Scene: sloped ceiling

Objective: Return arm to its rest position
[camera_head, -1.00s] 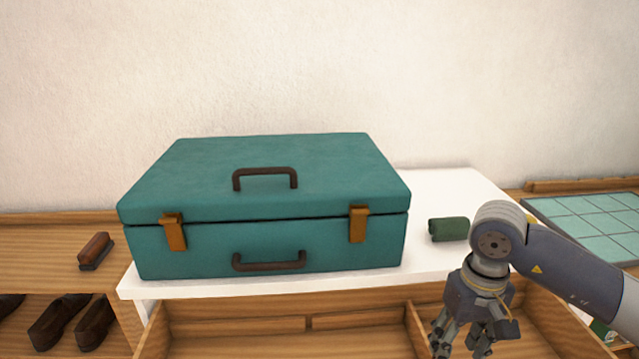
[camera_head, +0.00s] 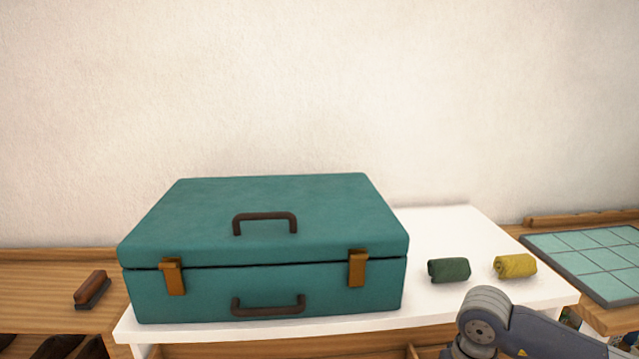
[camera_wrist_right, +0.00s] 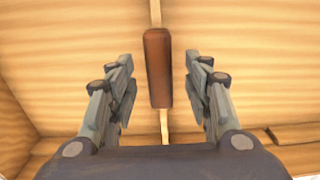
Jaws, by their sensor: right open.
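My right gripper (camera_wrist_right: 162,88) shows in the right wrist view with its two fingers spread apart, over pale wood like the open drawer's. A brown elongated block (camera_wrist_right: 157,68) shows between the fingers, in line with a thin pale strip; the fingers do not touch it, and I cannot tell what it is. In the head view only part of my right arm (camera_head: 530,333) shows at the bottom right, and its gripper is below the picture's edge. My left gripper is not in view.
A closed teal suitcase (camera_head: 265,207) stands on a white surface (camera_head: 450,225). A green roll (camera_head: 448,270) and a yellow roll (camera_head: 515,266) lie to its right. A tiled tray (camera_head: 590,257) is at far right, a brush (camera_head: 92,290) at left. The drawer edge (camera_head: 380,350) shows below.

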